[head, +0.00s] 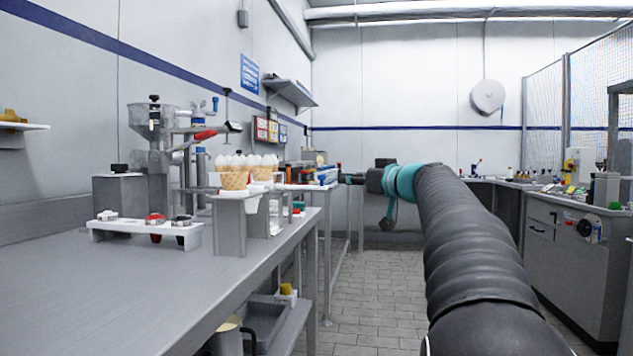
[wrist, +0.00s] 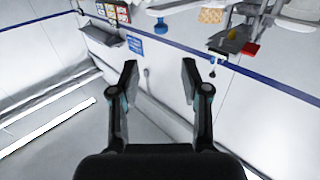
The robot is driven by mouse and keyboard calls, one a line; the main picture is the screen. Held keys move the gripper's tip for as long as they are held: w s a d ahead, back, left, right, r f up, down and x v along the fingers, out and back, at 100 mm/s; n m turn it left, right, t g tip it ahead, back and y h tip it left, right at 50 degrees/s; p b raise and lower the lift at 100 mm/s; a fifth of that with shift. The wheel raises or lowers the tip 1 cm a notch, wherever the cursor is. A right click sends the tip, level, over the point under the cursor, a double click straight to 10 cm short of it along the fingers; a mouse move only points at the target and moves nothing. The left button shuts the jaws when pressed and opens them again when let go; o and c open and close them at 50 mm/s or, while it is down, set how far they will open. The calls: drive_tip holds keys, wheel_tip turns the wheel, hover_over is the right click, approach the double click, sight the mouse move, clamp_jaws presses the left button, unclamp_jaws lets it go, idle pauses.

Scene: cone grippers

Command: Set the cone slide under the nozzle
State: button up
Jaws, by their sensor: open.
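A dispenser with a grey hopper (head: 152,122) stands on the left bench; its nozzle is too small to make out. Beside it, a grey stand (head: 230,222) holds several waffle cones (head: 234,180) with white tops. I cannot tell which part is the cone slide. A waffle-patterned piece (wrist: 211,15) shows at the top of the wrist view, cut by the frame edge. My gripper (wrist: 158,78) is open and empty, its two fingers apart with only wall behind them. In the head view my gripper (head: 345,178) is in the air right of the bench, clear of the cones.
A white rack (head: 120,230) with red and dark-topped pieces sits on the bench (head: 160,290) in front of the dispenser. A wall shelf (head: 290,92) hangs behind. The tiled floor (head: 350,310) between the left bench and the right cabinets (head: 572,255) is clear.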

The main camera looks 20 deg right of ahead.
sight(324, 176)
drive_tip(key=w+a+p, duration=0.1)
drive_tip(key=w, duration=0.3)
drive_tip(key=w+p, duration=0.1)
drive_tip(key=w, duration=0.3)
drive_tip(key=w+a+p, duration=0.1)
drive_tip(key=w+p, duration=0.1)
drive_tip(key=w, duration=0.3)
drive_tip(key=shift+w+a, duration=0.1)
drive_tip(key=shift+a, duration=0.25)
clamp_jaws()
